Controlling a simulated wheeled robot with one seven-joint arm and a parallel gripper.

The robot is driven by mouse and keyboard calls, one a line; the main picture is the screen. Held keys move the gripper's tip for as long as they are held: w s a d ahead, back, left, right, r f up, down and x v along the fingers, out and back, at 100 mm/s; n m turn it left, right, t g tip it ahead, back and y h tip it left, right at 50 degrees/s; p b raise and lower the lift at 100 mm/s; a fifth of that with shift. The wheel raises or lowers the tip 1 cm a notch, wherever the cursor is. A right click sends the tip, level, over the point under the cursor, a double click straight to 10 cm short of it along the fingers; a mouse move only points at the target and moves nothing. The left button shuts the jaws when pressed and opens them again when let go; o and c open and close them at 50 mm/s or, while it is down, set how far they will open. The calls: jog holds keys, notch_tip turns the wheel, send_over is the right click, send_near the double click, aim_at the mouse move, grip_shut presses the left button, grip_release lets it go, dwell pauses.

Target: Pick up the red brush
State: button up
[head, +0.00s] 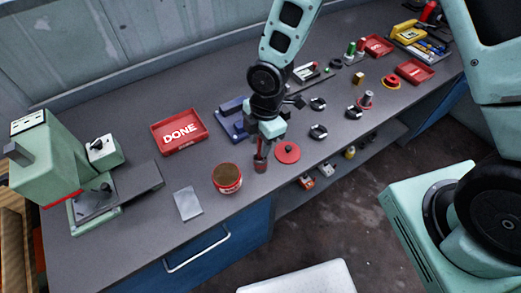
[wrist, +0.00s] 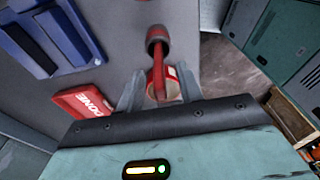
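The red brush (head: 260,161) is upright under my gripper (head: 264,140) in the head view, its lower end at or near the grey bench top. In the wrist view the brush (wrist: 158,72) shows as a thin red handle with a wider round end. My gripper (wrist: 159,92) is open, with one finger on each side of the handle. Gaps show between the handle and both fingers. The fingertips are small and partly hidden in the head view.
A red can (head: 228,180) stands just left of the brush, and a red disc (head: 288,152) lies to its right. A blue fixture (head: 231,118) is behind. A red DONE tray (head: 179,131) and a grey plate (head: 188,203) lie further left. The bench's front edge is near.

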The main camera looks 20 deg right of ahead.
jog(key=shift+f, duration=0.25)
grip_shut()
